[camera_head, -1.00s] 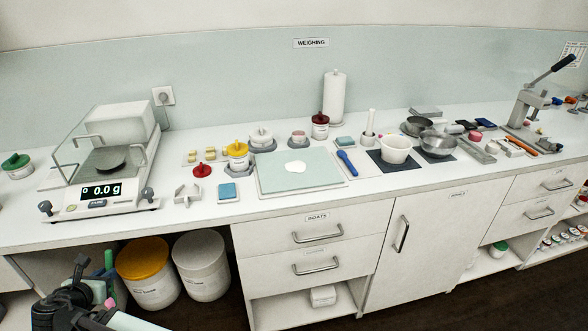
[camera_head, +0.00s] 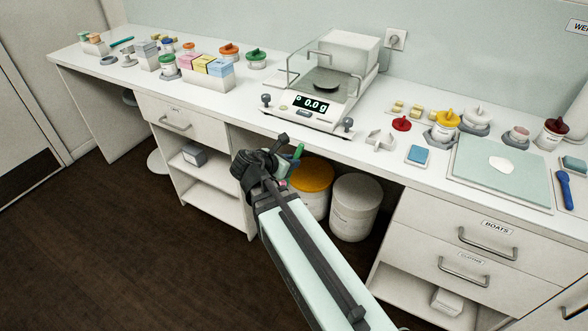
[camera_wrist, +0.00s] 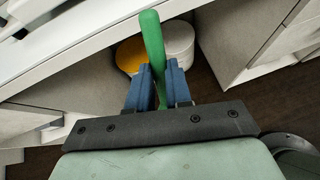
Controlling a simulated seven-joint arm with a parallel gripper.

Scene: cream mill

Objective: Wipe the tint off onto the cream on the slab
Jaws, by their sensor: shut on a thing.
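My gripper (camera_wrist: 158,82) is shut on a green-handled tool (camera_wrist: 152,35); the tool's rounded green end sticks out past the blue fingers. In the head view the green tool (camera_head: 299,151) shows at my gripper (camera_head: 289,160), in front of the bench and below its top. A small pink patch shows close by; I cannot tell what it is. No tint can be made out on the tool. The pale green slab (camera_head: 480,186) lies on the bench at the right, well away from my gripper. A white blob of cream (camera_head: 501,164) sits on it.
A balance (camera_head: 318,110) reading 0.0 g stands on the bench behind my gripper. A yellow-lidded bin (camera_head: 316,178) and a white bin (camera_head: 356,205) stand under the bench. A blue-handled spatula (camera_head: 565,190) lies right of the slab. The dark floor at left is clear.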

